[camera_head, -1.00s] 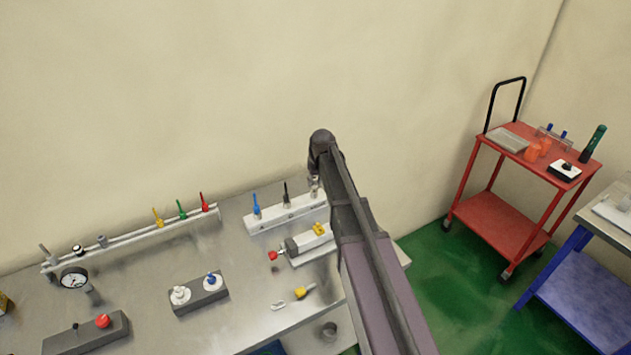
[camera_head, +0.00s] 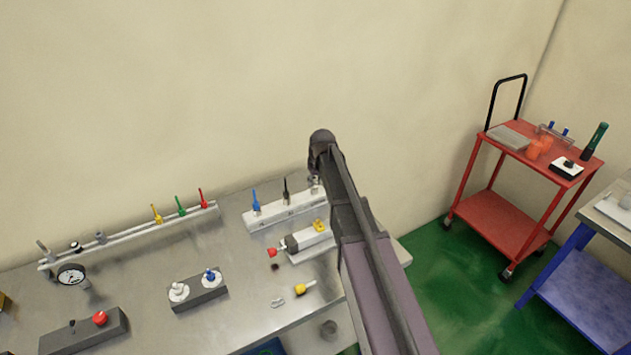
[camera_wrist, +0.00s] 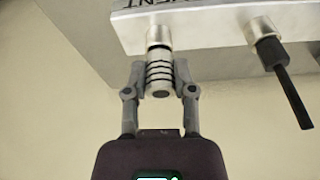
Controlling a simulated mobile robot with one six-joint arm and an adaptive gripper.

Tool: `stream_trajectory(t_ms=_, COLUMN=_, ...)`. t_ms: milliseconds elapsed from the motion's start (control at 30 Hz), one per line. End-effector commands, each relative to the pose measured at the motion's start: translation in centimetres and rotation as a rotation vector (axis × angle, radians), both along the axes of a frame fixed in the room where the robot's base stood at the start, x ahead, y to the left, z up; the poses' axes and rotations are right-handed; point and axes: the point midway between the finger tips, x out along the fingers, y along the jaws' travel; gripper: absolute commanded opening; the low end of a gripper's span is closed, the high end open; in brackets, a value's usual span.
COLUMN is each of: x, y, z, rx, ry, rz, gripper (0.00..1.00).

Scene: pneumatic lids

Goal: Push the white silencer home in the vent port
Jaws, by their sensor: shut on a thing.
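In the wrist view my gripper (camera_wrist: 160,68) is shut on the silencer (camera_wrist: 159,84), a pale grey-white ribbed cylinder with dark rings. The silencer is in line with the vent port (camera_wrist: 159,33), a metal collar on the white block (camera_wrist: 205,22) near upside-down lettering that reads VENT. A short dark band shows between collar and silencer; I cannot tell how deep the silencer sits. In the head view the white block (camera_head: 268,219) lies at the bench's back right. My arm hides most of the port area and the fingers there.
A port with a black plug (camera_wrist: 283,75) is beside the vent port. A blue plug (camera_head: 255,201) stands farther left. A red trolley (camera_head: 505,213) stands right of the bench.

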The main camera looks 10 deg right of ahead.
Motion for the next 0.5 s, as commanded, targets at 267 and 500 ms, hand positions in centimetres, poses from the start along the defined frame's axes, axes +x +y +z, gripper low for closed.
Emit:
stream_trajectory(t_ms=267, x=-0.01, y=-0.03, z=-0.31, rx=0.0, ry=0.0, rz=0.0, gripper=0.52)
stream_trajectory(t_ms=500, x=0.0, y=-0.04, z=-0.31, rx=0.0, ry=0.0, rz=0.0, gripper=0.74)
